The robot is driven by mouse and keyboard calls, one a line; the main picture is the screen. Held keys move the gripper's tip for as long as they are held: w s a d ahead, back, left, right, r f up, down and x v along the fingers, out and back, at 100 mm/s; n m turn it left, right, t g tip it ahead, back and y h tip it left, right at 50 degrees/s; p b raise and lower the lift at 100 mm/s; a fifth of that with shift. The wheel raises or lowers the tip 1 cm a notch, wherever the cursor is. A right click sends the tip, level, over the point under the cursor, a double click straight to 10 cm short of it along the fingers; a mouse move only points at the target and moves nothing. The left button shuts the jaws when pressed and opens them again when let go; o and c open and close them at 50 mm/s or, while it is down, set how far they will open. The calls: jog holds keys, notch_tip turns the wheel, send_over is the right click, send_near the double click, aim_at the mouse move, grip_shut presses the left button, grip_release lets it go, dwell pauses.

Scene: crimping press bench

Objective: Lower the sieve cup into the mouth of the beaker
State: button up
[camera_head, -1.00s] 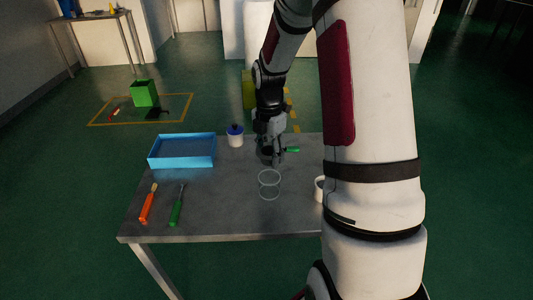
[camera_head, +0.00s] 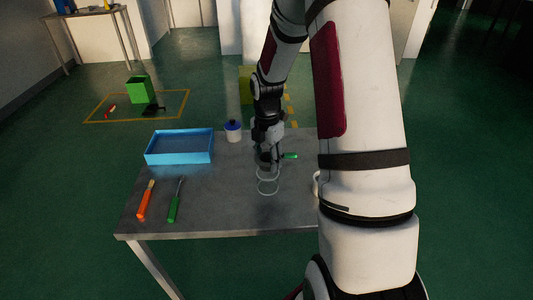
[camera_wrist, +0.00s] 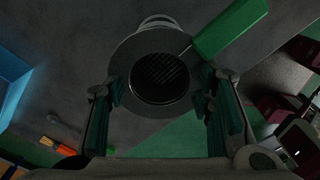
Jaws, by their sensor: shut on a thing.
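The sieve cup (camera_wrist: 160,78) is in my gripper (camera_wrist: 160,98). In the wrist view it shows a dark round mesh, a grey flange and a green handle (camera_wrist: 231,28) pointing up right. The green finger pads are on both sides of it. In the head view the sieve's handle (camera_head: 290,156) sticks out right of my gripper (camera_head: 267,157). The clear glass beaker (camera_head: 268,192) stands upright on the table, and my gripper overlaps its upper rim in that view. Pale arcs of the beaker (camera_wrist: 158,20) show beyond the flange in the wrist view. Whether sieve and beaker touch cannot be told.
A blue tray (camera_head: 180,158) and a white jar with a blue lid (camera_head: 233,133) are at the back of the grey table (camera_head: 215,215). An orange-handled tool (camera_head: 143,204) and a green-handled tool (camera_head: 173,208) lie front left. A white item (camera_head: 316,184) is partly hidden behind my arm.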

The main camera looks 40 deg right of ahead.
jog(key=shift+f, duration=0.65)
jog(key=shift+p, duration=0.65)
dwell(1.6)
jog(key=shift+f+b, duration=0.3)
jog(key=shift+f, duration=0.7)
jog(key=o, duration=1.2)
jog(key=shift+o, duration=0.2)
jog(key=shift+r, duration=0.1)
notch_tip(320, 180, up, 12)
